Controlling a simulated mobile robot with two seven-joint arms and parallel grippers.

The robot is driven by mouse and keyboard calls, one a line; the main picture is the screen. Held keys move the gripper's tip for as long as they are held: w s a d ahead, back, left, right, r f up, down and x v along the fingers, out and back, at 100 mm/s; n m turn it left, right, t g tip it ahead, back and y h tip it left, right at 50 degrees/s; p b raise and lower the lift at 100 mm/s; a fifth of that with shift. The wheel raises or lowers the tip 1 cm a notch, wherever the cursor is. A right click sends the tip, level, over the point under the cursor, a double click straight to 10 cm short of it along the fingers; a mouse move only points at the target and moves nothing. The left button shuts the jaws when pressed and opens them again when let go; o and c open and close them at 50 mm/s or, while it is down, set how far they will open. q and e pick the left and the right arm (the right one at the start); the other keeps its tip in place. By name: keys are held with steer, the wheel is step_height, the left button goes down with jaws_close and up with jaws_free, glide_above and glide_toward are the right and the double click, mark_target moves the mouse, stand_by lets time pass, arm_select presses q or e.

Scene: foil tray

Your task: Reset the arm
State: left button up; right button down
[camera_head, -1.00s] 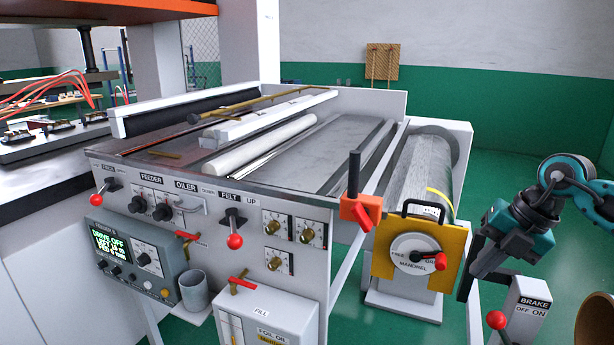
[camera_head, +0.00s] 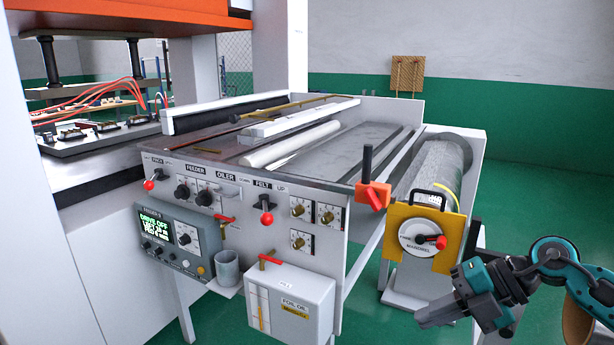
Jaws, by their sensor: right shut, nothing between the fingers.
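My right gripper (camera_head: 437,318) is at the lower right, in front of and below the yellow mandrel plate (camera_head: 398,238). It is shut and empty, with its fingers pointing left and slightly down. It appears apart from the machine. My right arm comes in from the right edge, with teal and dark grey links. My left gripper is out of view.
The foil feeder machine (camera_head: 250,215) fills the middle, with red-knobbed levers, dials and a control box (camera_head: 170,240). An orange clamp (camera_head: 372,194) sits at its right corner. A foil roll (camera_head: 436,170) stands behind the mandrel plate. Green floor (camera_head: 520,200) is open at right.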

steer(key=s+a+m+t+y, duration=0.35)
steer(key=a+y, duration=0.35)
steer(key=a, duration=0.3)
steer(key=s+d+f+m+t+h, duration=0.2)
steer(key=s+f+m+h, duration=0.4)
steer(key=f+m, duration=0.6)
steer(key=s+d+f+m+t+h, duration=0.3)
steer(key=s+f+m+h, duration=0.4)
steer(key=f+m, duration=0.5)
steer(key=shift+s+d+h, duration=0.15)
steer(key=shift+d+h, duration=0.65)
steer(key=shift+h, duration=0.1)
steer(key=shift+m, duration=0.25)
